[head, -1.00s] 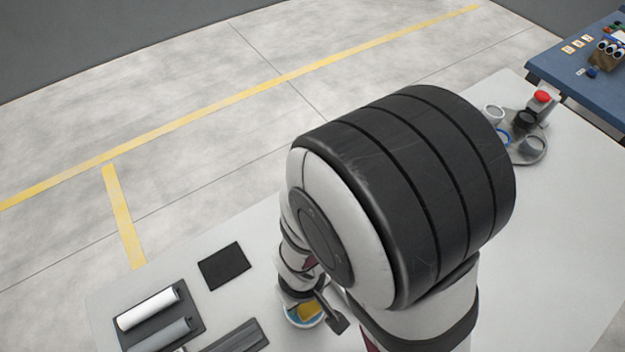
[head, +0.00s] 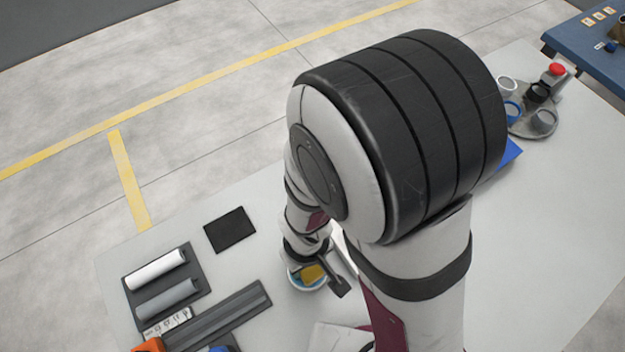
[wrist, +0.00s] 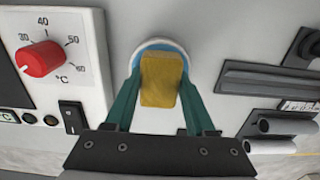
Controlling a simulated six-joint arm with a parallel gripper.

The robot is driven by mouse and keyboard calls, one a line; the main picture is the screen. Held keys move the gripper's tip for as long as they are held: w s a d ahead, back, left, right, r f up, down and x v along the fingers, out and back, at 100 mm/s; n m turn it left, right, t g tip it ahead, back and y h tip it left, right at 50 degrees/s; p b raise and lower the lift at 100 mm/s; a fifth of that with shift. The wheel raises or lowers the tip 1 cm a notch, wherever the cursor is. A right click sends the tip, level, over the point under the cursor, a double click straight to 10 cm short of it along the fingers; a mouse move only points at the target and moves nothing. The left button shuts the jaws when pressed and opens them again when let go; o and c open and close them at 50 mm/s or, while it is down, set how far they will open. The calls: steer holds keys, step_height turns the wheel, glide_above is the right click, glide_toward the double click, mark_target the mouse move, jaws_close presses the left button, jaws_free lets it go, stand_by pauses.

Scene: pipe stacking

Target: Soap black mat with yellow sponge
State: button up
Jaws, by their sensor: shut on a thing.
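The yellow sponge (wrist: 161,82) is between the teal fingers of my gripper (wrist: 160,72), which is shut on it. A round bowl with a blue inside and pale rim (wrist: 147,44) is right behind the sponge in the wrist view. In the head view the sponge (head: 313,273) shows at the bowl (head: 296,281), partly covered by my wrist. I cannot tell whether the sponge touches the bowl's inside. The black mat (head: 230,229) lies flat on the white table, left of the bowl and farther back, with nothing on it.
A dark tray (head: 203,279) with two pipes (head: 155,270) and a grey rail (head: 235,308) lie left of the bowl. A panel with a red knob (wrist: 41,59) stands left in the wrist view. A round stand (head: 530,128) is at the far right. Table between mat and bowl is clear.

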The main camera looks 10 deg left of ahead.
stand_by(0.4)
steer(key=shift+r, duration=3.5)
steer(key=shift+w, duration=0.1)
steer(key=w+d+r+m, duration=0.35)
steer(key=w+r, duration=0.35)
steer(key=w, duration=0.3)
steer(key=w+d+r+m, duration=0.5)
steer(key=w+d+r, duration=0.3)
steer(key=d+r, duration=0.4)
steer(key=shift+m, duration=0.25)
